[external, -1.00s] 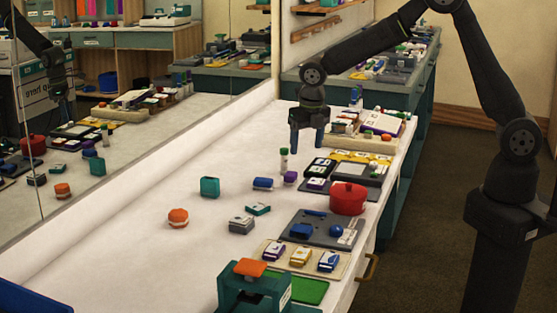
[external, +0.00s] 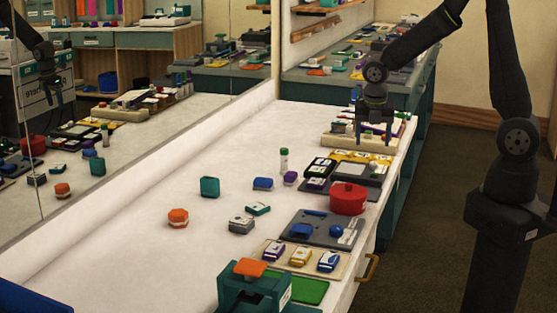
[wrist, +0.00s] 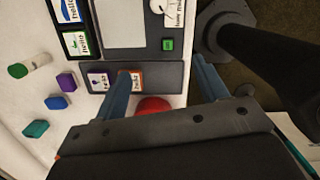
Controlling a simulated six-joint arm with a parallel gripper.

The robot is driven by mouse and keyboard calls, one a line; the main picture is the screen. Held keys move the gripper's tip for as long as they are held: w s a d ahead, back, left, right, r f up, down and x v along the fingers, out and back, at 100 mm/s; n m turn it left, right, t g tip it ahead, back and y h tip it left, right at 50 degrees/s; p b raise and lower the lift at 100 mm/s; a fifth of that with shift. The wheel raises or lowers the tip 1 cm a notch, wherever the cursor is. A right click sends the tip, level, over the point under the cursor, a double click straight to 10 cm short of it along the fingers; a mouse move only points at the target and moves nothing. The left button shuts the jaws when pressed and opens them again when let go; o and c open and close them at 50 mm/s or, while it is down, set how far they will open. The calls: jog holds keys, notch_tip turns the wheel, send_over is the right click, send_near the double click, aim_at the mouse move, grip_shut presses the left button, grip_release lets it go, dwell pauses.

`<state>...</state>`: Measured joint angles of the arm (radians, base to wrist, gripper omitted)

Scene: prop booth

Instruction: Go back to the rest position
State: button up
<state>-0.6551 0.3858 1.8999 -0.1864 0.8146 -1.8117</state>
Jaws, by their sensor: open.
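My gripper (external: 374,138) is open and empty, pointing down above the far right part of the white table (external: 130,240). A dark tray with small labelled tiles (wrist: 172,78) shows below and beyond the fingers. The red round pot (wrist: 153,105) is partly hidden by the gripper body there.
The red pot (external: 348,199) stands near the right edge. A white-and-green tube (external: 284,162), blue piece (external: 263,184), teal cup (external: 209,187) and orange piece (external: 178,218) stand apart on the table. A teal device (external: 252,290) is in front. A mirror lines the left; the table's left middle is clear.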

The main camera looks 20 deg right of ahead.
jog(key=s+d+m, duration=0.3)
jog(key=d, duration=0.3)
jog(key=s+a+f, duration=0.1)
jog(key=a+f, duration=0.3)
jog(key=a, duration=0.2)
jog(key=shift+s+a+f, duration=0.2)
jog(key=shift+a+f, duration=0.05)
jog(key=shift+a, duration=0.05)
